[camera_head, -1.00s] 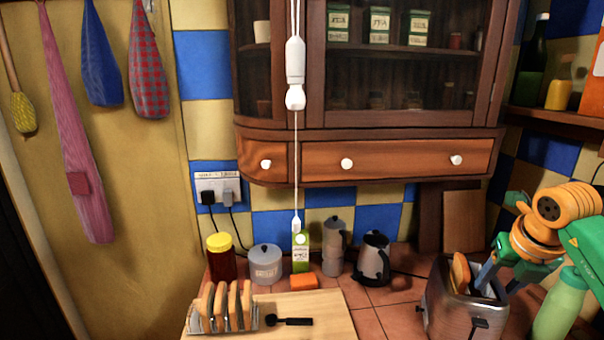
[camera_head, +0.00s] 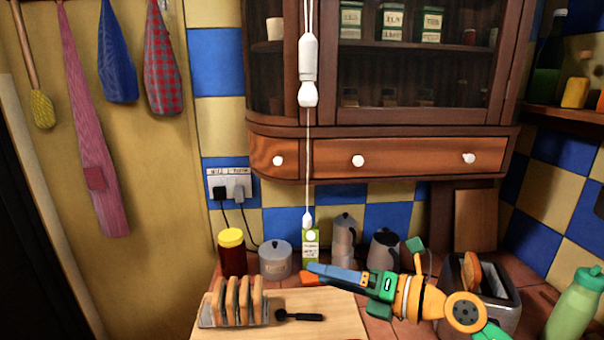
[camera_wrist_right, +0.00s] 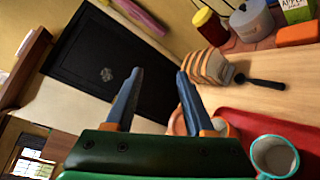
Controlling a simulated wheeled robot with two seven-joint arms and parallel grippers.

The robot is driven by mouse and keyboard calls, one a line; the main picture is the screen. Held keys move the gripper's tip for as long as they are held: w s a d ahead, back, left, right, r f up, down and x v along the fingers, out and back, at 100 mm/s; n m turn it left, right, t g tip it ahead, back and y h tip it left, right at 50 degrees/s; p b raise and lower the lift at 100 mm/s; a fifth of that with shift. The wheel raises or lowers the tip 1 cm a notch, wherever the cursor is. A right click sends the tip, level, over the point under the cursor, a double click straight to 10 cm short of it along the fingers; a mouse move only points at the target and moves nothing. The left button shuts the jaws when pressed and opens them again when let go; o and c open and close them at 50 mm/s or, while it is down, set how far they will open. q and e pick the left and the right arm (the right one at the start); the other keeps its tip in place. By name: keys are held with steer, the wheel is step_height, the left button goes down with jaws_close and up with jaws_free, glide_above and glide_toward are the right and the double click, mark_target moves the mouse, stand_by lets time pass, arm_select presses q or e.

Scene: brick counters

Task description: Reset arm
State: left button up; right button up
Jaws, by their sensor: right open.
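My right gripper (camera_head: 335,275) reaches in from the lower right in the head view, its fingers pointing left above the counter, in front of the metal pots. In the right wrist view its two blue-grey fingers (camera_wrist_right: 155,95) are spread apart, with nothing between them. My left gripper is not in view.
A toaster (camera_head: 490,290) with bread in it stands at right, beside a green bottle (camera_head: 575,300). A toast rack (camera_head: 235,303) and black spoon (camera_head: 300,316) lie on the wooden board (camera_head: 335,325). A mug (camera_wrist_right: 275,157) shows in the right wrist view.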

steer(key=d+r+m+t+h, duration=0.35)
steer(key=m+t, duration=0.85)
steer(key=m, duration=0.6)
steer(key=s+d+f+m+g+h, duration=0.2)
steer(key=d+f+m+h, duration=0.3)
steer(key=f+m+h, duration=0.15)
steer(key=s+d+f+m+g+h, duration=0.2)
steer(key=d+f+m+g+h, duration=0.1)
steer(key=d+f+m+h, duration=0.4)
steer(key=s+a+f+m+g+y, duration=0.1)
steer(key=s+a+f+g+y, duration=0.1)
steer(key=s+f+g, duration=0.6)
steer(key=s+a+f+m+g+y, duration=0.15)
steer(key=s+f+g, duration=0.25)
steer(key=s+f, duration=0.8)
steer(key=s+f+g, duration=0.1)
steer(key=s+f, duration=0.2)
steer(key=f, duration=0.5)
steer(key=s+f, duration=0.3)
steer(key=f, duration=0.5)
steer(key=s+d+f+g, duration=0.1)
steer(key=s+d+f, duration=0.1)
steer(key=s+f, duration=0.7)
steer(key=shift+s+g, duration=0.3)
steer(key=shift+s, duration=0.75)
